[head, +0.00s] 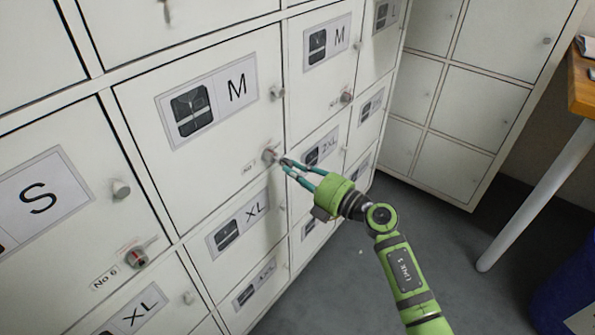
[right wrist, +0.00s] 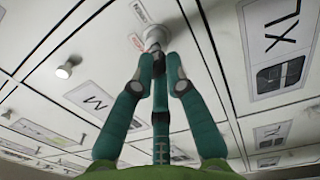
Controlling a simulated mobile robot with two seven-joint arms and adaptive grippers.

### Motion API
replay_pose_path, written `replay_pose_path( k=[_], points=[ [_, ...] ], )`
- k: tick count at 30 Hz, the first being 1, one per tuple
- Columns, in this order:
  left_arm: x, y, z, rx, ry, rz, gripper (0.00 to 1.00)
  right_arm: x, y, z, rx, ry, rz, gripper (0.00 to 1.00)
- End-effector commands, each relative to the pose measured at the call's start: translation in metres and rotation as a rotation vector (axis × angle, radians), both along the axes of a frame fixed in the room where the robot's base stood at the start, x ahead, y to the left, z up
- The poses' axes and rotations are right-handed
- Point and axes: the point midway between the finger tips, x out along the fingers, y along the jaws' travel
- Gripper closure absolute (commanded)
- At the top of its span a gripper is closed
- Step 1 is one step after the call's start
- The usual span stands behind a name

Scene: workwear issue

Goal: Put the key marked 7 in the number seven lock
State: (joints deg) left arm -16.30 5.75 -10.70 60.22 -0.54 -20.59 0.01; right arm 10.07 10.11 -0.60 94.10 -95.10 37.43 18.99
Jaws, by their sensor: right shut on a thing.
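My right gripper (head: 287,163) is shut at the round silver lock (head: 269,156) low on the right side of a locker door marked M (head: 215,125). In the right wrist view the fingertips (right wrist: 160,68) are closed on a small dark piece, most likely the key, just in front of the same lock (right wrist: 154,36). The fingers hide most of it, and its number cannot be read. I cannot tell whether it is inside the lock. A small label (head: 249,168) sits left of the lock; its number is too small to read. My left gripper is not in view.
Another lock with a red tag (head: 137,258) is on the S door, above a label No 6 (head: 105,278). Several other locker doors carry round knobs. A wooden table (head: 581,95) with a pale leg stands at the right.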

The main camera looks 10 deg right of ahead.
Motion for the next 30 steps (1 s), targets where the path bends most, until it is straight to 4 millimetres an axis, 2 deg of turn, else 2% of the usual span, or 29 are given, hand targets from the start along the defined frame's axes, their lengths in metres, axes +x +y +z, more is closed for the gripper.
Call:
replay_pose_path(
  k=[30],
  points=[
    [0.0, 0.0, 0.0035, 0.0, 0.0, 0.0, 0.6, 0.0047, 0.0039, 0.0011, 0.001, -0.001, 0.001, 1.0]
  ],
)
